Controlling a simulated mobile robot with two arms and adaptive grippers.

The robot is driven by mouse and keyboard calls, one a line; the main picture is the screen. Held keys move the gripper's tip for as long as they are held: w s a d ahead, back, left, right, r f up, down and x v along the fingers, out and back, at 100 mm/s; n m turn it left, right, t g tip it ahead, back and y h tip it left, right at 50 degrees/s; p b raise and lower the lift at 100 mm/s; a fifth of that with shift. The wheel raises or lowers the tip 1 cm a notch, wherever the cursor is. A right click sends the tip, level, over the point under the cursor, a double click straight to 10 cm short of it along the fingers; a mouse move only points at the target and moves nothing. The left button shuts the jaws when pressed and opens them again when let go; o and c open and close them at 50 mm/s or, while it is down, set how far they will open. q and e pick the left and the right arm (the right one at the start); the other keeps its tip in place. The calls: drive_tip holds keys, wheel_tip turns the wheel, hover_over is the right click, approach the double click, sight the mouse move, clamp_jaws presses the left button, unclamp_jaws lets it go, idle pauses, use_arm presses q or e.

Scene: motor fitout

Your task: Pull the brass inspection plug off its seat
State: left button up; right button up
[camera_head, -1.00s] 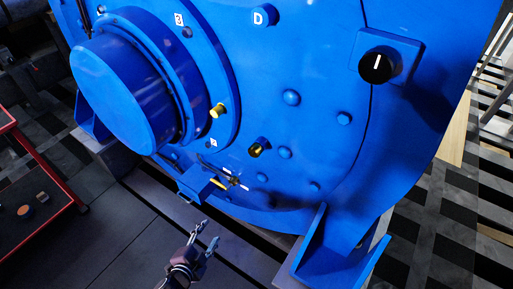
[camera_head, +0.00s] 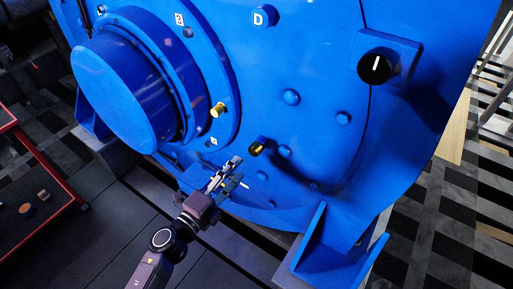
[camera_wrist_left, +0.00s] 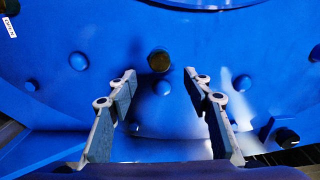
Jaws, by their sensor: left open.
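A short brass plug with a dark end (camera_head: 257,148) sticks out of the lower face of the blue motor housing (camera_head: 320,60). In the left wrist view the plug (camera_wrist_left: 159,61) lies ahead, roughly centred between the fingertips. My left gripper (camera_head: 232,170) is open, below and left of the plug in the head view, with its fingers pointing up toward it. In the left wrist view the gripper (camera_wrist_left: 160,83) has nothing between its fingers. The plug appears seated on the housing and apart from the fingers. My right gripper is not in view.
Another brass fitting (camera_head: 217,110) sticks out up and left of the plug. Blue bolt heads (camera_head: 291,97) and a black knob (camera_head: 376,67) project from the housing. A blue foot bracket (camera_head: 335,250) stands lower right. A red-framed cart (camera_head: 62,165) is at left.

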sight(252, 152)
use_arm(q)
drive_tip(key=b+x, duration=0.1)
drive_tip(key=x, duration=0.6)
drive_tip(key=shift+w+d, duration=0.25)
drive_tip(key=shift+w, duration=0.05)
drive_tip(key=shift+w+d, duration=0.35)
drive_tip(key=shift+w, duration=0.1)
idle(0.6)
clamp_jaws()
drive_tip(key=shift+s+a, duration=0.1)
drive_tip(key=p+v, duration=0.1)
drive_tip(key=v, duration=0.4)
drive_tip(key=shift+s+a, duration=0.25)
idle(1.0)
idle(0.4)
